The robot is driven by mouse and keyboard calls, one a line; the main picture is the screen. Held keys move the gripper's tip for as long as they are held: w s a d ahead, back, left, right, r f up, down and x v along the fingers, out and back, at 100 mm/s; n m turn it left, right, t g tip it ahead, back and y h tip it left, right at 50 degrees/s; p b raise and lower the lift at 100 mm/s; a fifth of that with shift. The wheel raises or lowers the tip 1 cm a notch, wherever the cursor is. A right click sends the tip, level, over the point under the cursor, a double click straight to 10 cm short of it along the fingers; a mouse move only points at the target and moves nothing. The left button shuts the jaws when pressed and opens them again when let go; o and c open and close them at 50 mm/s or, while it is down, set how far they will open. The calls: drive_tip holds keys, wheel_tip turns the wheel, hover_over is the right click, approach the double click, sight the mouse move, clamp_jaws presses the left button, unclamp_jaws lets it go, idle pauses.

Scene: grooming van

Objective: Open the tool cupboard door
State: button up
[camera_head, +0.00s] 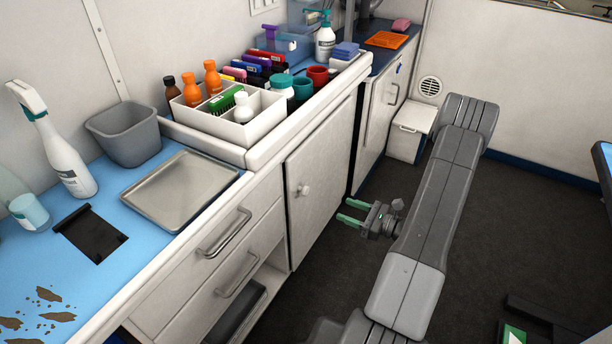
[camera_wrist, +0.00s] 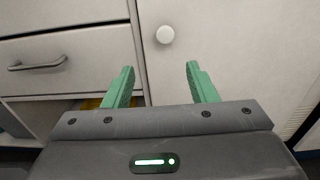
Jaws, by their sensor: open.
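The tool cupboard door (camera_head: 321,177) is a light grey panel below the counter, and it looks shut. Its round white knob (camera_head: 304,190) sits near the door's left edge. In the wrist view the door (camera_wrist: 235,60) fills the upper right and the knob (camera_wrist: 165,34) is ahead of the fingers, a little above the gap between them. My gripper (camera_head: 345,211) has green fingers and is open and empty. It is in front of the door, to the right of the knob in the head view, and apart from it. Both fingers also show in the wrist view (camera_wrist: 161,85).
Drawers with bar handles (camera_head: 224,232) are left of the door, with an open shelf (camera_head: 236,318) below. The counter holds a metal tray (camera_head: 180,190), a grey bin (camera_head: 125,134) and a white caddy (camera_head: 228,130) of bottles. Dark floor (camera_head: 335,262) is clear before the door.

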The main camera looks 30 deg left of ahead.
sight(307, 192)
drive_tip(key=a, duration=0.4)
drive_tip(key=w+a+b, duration=0.1)
drive_tip(key=a, duration=0.9)
drive_tip(key=shift+w, duration=0.4)
clamp_jaws()
drive_tip(key=shift+f, duration=0.1)
